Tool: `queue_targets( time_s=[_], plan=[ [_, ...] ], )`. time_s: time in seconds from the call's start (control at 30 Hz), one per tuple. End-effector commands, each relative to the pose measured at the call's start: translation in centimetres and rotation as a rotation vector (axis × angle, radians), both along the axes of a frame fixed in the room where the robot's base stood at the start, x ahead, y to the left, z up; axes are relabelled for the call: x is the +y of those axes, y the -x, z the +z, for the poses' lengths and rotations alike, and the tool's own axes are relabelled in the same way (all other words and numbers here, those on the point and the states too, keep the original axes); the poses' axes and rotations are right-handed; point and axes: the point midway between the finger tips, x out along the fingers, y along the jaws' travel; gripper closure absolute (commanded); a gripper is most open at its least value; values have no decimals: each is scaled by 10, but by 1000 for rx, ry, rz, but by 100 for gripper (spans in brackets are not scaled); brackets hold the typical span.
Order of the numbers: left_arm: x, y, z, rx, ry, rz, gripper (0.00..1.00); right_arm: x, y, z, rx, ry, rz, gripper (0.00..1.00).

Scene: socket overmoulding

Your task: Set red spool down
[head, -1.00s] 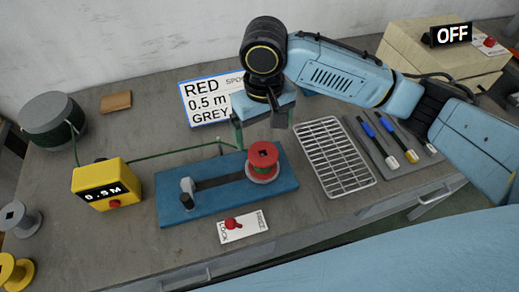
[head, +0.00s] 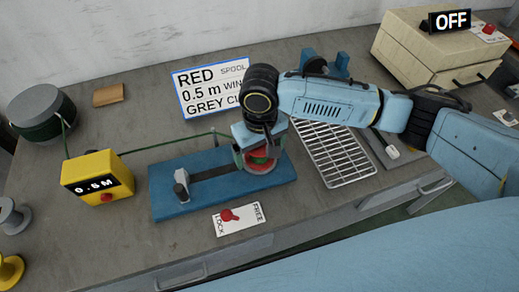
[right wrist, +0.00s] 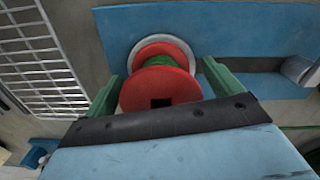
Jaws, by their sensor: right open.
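The red spool (head: 261,157), wound with green wire, sits upright on a pale round disc at the right end of the blue winder base (head: 220,197). In the right wrist view the red spool (right wrist: 160,90) lies between the two green fingers of my right gripper (right wrist: 159,78), which are open with one on each side. In the head view my right gripper (head: 258,158) is down over the spool and partly hides it. My left gripper is not in view.
A yellow 0.5 M counter (head: 92,180) stands left of the base, with the green wire running past it. A lock/free switch (head: 238,218) lies in front. A wire rack (head: 335,155) is close on the right. A sign (head: 210,88) stands behind.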

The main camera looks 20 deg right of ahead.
Motion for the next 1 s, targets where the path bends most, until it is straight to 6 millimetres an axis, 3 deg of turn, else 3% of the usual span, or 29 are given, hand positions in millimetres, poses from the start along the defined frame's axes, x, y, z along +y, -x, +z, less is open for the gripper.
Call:
queue_targets(
  time_s=[0.1, 0.5, 0.77, 1.0],
  plan=[
    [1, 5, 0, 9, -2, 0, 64, 0, 0, 1, 0, 0, 0, 10],
    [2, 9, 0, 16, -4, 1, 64, 0, 0, 1, -1, -1, 0, 60],
    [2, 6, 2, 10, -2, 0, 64, 1, -1, 8, -2, -2, 0, 61],
    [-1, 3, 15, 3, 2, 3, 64, 1, -1, 53, -2, -4, 0, 61]
  ],
)
